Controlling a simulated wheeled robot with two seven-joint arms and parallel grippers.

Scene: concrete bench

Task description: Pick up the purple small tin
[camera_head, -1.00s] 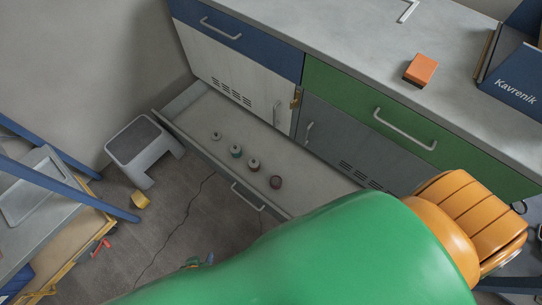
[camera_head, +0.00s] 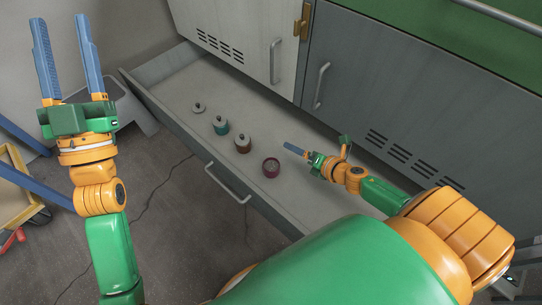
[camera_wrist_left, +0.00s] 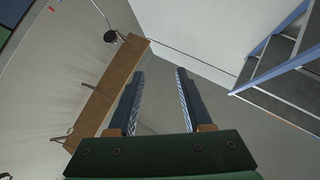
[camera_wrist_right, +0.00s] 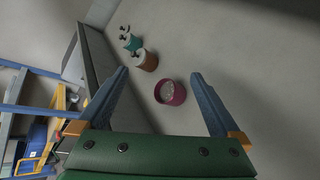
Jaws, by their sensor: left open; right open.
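The purple small tin (camera_head: 271,168), reddish purple and round, stands upright in the open drawer at the near end of a row of tins. It also shows in the right wrist view (camera_wrist_right: 170,93), with a pale top or inside. My right gripper (camera_head: 294,150) is open and empty, just right of the tin in the head view. In the right wrist view the tin appears between the spread fingers (camera_wrist_right: 160,75), beyond them, with no contact visible. My left gripper (camera_head: 62,20) is open and empty, raised at the left, away from the drawer; its fingers also show in the left wrist view (camera_wrist_left: 160,74).
A brown tin (camera_head: 243,144), a teal tin (camera_head: 220,125) and a pale tin (camera_head: 198,108) with knobbed lids stand farther along the drawer (camera_head: 175,90). Grey cabinet doors (camera_head: 385,85) rise behind. A step stool (camera_head: 128,110) stands behind my left arm.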

